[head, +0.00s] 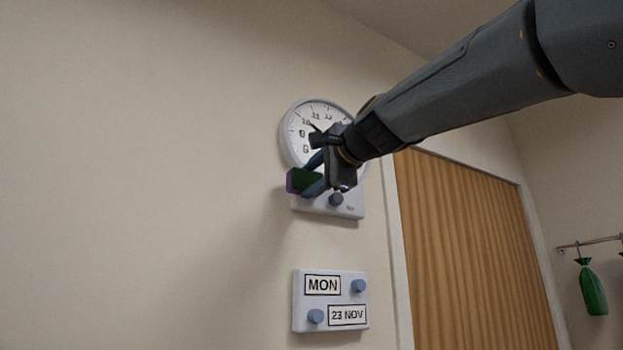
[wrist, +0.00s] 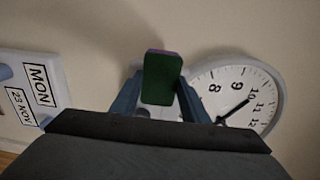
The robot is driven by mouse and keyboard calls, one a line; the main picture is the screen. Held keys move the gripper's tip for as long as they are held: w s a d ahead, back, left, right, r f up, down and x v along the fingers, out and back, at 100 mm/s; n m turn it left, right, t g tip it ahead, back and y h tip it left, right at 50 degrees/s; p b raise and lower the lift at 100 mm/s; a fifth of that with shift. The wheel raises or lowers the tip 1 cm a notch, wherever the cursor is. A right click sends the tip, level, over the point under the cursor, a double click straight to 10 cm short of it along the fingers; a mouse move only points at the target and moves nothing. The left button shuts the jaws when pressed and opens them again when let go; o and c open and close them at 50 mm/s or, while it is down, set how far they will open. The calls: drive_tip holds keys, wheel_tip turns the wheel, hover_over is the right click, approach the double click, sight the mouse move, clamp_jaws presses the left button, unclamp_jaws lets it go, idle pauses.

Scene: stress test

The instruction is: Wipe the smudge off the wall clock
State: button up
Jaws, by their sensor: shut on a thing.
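The wall clock (head: 298,125) is round and white with a grey rim and hangs on the wall. My arm hides its lower right part in the head view. The wrist view shows part of its face (wrist: 232,78) at the right. My gripper (head: 308,178) is in front of the clock's lower left part. It is shut on a green and purple sponge (head: 303,181), which also shows between the fingers in the wrist view (wrist: 161,78). I cannot tell whether the sponge touches anything else. I make out no smudge on the visible face.
A pale panel with a dark knob (head: 336,200) is just below the clock. A calendar board (head: 330,290) reading MON, 23 NOV hangs lower. A wooden door (head: 470,240) is to the right, then a rail with a green bag (head: 592,290). The wall at left is bare.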

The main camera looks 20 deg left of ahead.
drive_tip(key=w+d+b, duration=0.1)
drive_tip(key=w+d, duration=0.1)
drive_tip(key=w, duration=0.1)
drive_tip(key=shift+d, duration=0.15)
drive_tip(key=shift+s, duration=0.1)
drive_tip(key=shift+s+a+p, duration=0.75)
drive_tip(key=shift+s+a, duration=0.45)
drive_tip(key=shift+s, duration=0.25)
drive_tip(key=shift+d, duration=0.1)
drive_tip(key=shift+b+v, duration=1.15)
drive_tip(key=shift+v, duration=1.8)
